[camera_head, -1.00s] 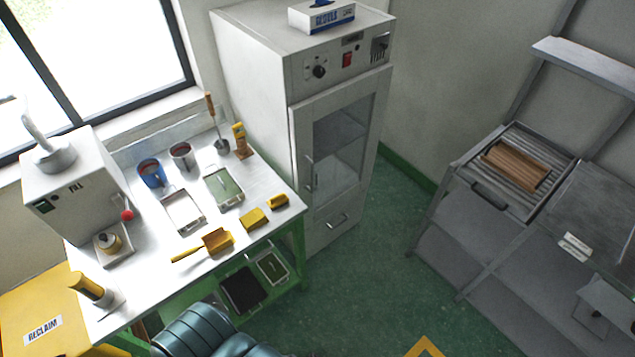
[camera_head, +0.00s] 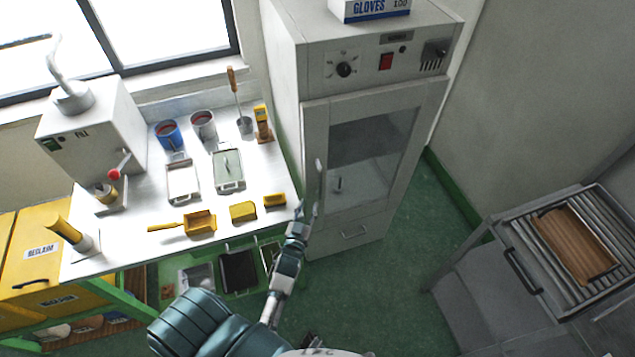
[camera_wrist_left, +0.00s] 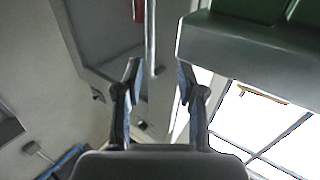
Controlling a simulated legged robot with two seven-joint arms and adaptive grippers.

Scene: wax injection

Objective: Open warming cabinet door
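The warming cabinet (camera_head: 285,90) is a tall, pale grey unit. Its door (camera_head: 314,130) has a glass window (camera_head: 370,150) and looks shut. A vertical bar handle (camera_head: 319,172) is on the door's left side. My left gripper (camera_head: 307,212) is at the lower part of this handle, with its fingers up. In the left wrist view, the fingers (camera_wrist_left: 158,72) are apart, one on each side of the handle bar (camera_wrist_left: 150,35). They do not look closed on it; contact is unclear. My right gripper is not in view.
The white worktable (camera_head: 142,235) stands left of the cabinet, with cups, trays and yellow tools on it. A glove box (camera_head: 370,8) sits on the cabinet. A grey rack with rollers (camera_head: 590,285) is at the right. Green floor (camera_head: 390,290) in front of the cabinet is free.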

